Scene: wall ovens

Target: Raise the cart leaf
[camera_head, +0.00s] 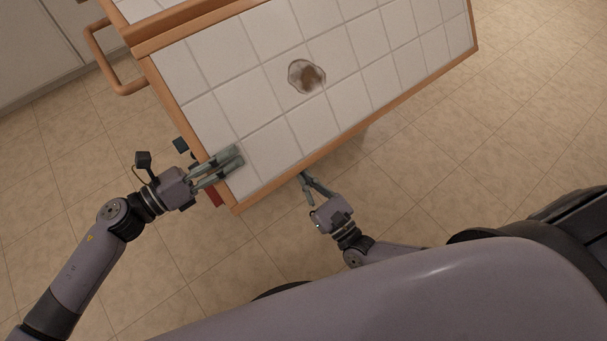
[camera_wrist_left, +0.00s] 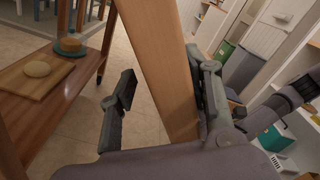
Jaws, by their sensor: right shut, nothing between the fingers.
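The cart's white-tiled leaf (camera_head: 345,125) with a wooden rim extends across the upper middle of the head view. My left gripper (camera_head: 232,162) is at its left near corner. In the left wrist view the wooden edge of the leaf (camera_wrist_left: 160,65) runs between the fingers of my left gripper (camera_wrist_left: 165,95). A gap shows on its left side, and the right finger is close to it; contact there is unclear. My right gripper (camera_head: 307,188) is shut and empty at the near edge of the leaf, its fingertips near the rim.
A clear dish-like thing with brown contents (camera_head: 306,76) sits on the tiles. A wooden handle (camera_head: 103,60) sticks out at the cart's left end. A lower shelf (camera_wrist_left: 65,100) holds a board with a round loaf (camera_wrist_left: 38,69). Tiled floor (camera_head: 480,150) lies open around.

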